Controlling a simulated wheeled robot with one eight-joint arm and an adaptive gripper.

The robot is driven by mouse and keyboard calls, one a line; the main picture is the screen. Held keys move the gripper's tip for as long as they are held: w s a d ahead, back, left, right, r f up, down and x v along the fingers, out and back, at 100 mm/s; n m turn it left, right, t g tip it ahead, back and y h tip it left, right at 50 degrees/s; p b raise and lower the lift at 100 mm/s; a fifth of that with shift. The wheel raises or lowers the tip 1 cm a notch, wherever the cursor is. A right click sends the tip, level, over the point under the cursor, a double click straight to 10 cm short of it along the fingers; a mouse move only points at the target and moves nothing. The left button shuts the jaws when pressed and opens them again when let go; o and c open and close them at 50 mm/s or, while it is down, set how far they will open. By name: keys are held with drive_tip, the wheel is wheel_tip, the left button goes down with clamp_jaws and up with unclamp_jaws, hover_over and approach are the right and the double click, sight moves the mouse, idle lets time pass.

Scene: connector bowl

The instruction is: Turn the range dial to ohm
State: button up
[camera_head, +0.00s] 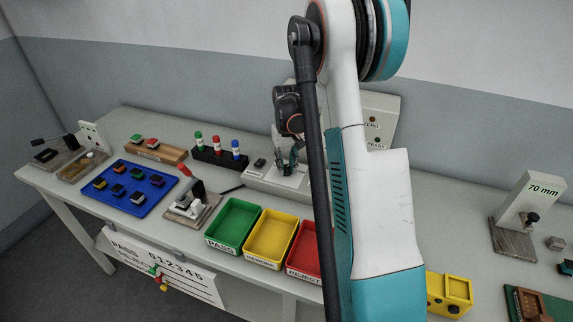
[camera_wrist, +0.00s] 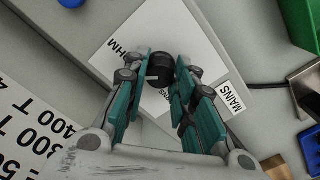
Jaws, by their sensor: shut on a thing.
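The range dial (camera_wrist: 160,66) is a small black round knob on a white plate (camera_wrist: 196,40), seen in the wrist view. My gripper (camera_wrist: 161,66) is shut on the dial, one teal finger on each side. The plate reads OHM at the upper left and MAINS at the right; a third label between them is partly hidden by a finger. A short pale mark shows on the dial's near side, but its exact heading is hard to tell. In the head view my gripper (camera_head: 290,164) is down at the grey tester (camera_head: 261,184); the dial is hidden there.
Green (camera_head: 233,224), yellow (camera_head: 270,237) and red (camera_head: 304,249) trays stand in front of the tester. A rack of capped markers (camera_head: 218,155) is left of it. A lever fixture (camera_head: 190,207) and a blue mat (camera_head: 129,187) lie farther left. My arm hides bench right of the tester.

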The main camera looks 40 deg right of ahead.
sight(286, 167)
drive_tip(key=shift+m, duration=2.1)
drive_tip(key=o, duration=1.1)
drive_tip(key=shift+c, duration=0.2)
drive_tip(key=shift+r, duration=0.15)
wheel_tip(286, 167, up, 12)
